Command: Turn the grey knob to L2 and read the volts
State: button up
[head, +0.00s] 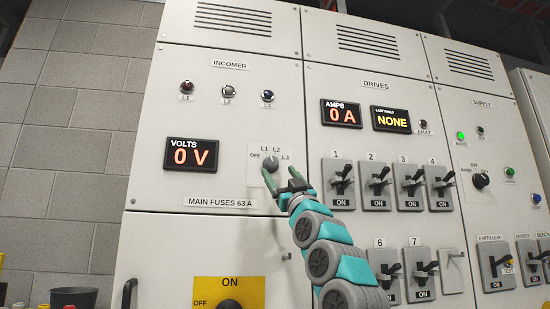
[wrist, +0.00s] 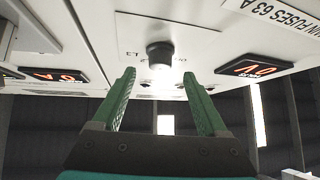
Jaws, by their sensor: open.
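The grey knob (head: 271,163) sits on a small white plate on the INCOMER panel, ringed by the marks OFF, L1, L2 and L3. I cannot make out clearly which mark it points to. The VOLTS display (head: 191,155) left of it reads 0 V. My gripper (head: 280,177) is open just below and in front of the knob, with nothing between its green fingers. In the wrist view the knob (wrist: 160,54) looks dark and stands ahead of the gap between the fingertips (wrist: 159,75); they look apart from it.
Three lamps, L1 (head: 187,87), L2 (head: 228,90) and L3 (head: 267,96), sit above the knob. The AMPS display (head: 342,114) reads 0 A. Several black switches (head: 341,180) stand out to the right of my arm. A yellow ON/OFF plate (head: 229,291) is below.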

aim_at(274, 164)
jog(key=shift+p+x, duration=2.35)
jog(key=shift+x, duration=0.05)
jog(key=shift+c, duration=0.3)
grip_shut()
